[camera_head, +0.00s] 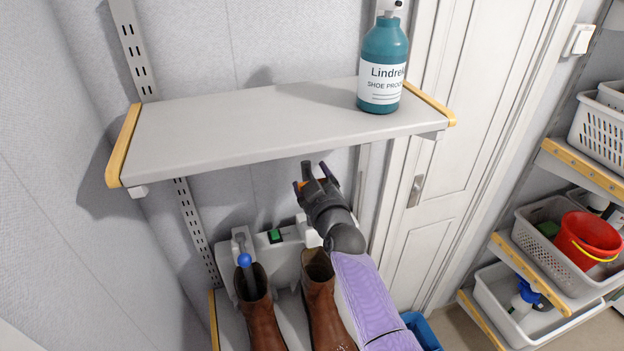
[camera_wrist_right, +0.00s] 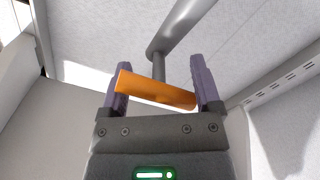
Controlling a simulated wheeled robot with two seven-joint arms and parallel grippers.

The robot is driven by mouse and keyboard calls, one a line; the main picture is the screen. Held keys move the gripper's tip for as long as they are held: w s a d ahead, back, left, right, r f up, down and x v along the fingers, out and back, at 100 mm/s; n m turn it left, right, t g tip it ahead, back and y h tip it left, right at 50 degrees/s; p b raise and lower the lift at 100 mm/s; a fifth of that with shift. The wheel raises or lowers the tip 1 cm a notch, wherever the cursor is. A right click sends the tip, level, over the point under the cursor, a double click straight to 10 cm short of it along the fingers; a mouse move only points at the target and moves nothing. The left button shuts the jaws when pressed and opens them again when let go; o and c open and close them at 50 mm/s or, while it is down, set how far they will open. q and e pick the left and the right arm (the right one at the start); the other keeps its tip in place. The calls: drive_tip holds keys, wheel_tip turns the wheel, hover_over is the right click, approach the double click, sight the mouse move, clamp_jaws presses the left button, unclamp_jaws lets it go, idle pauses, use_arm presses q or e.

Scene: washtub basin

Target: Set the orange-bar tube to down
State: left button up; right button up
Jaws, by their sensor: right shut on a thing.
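My right gripper (camera_head: 316,178) is raised above the boot dryer (camera_head: 290,240), just below the front edge of the grey shelf. It is shut on the orange bar (camera_wrist_right: 155,90), which lies slightly tilted between the two purple fingers in the right wrist view. A grey stem joins the bar to the grey tube (camera_wrist_right: 185,28) behind it. In the head view only a bit of orange (camera_head: 303,184) shows beside the fingers, and the gripper and arm hide the rest of this tube. My left gripper is not in view.
A second tube with a blue ball (camera_head: 244,260) stands in the left brown boot (camera_head: 262,325). Another brown boot (camera_head: 322,300) is beside my right arm. The shelf (camera_head: 250,125) overhead carries a teal bottle (camera_head: 384,60). A green switch (camera_head: 275,236) is on the dryer.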

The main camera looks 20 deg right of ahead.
clamp_jaws()
drive_tip(key=f+b, duration=0.1)
drive_tip(key=f, duration=0.2)
drive_tip(key=s+f+b, duration=0.1)
drive_tip(key=f+b, duration=0.1)
drive_tip(key=s+f+b, duration=0.1)
drive_tip(key=f+b, duration=0.1)
drive_tip(key=f, duration=0.1)
drive_tip(key=shift+s+f, duration=0.25)
drive_tip(key=shift+f, duration=0.1)
drive_tip(key=o, duration=1)
unclamp_jaws()
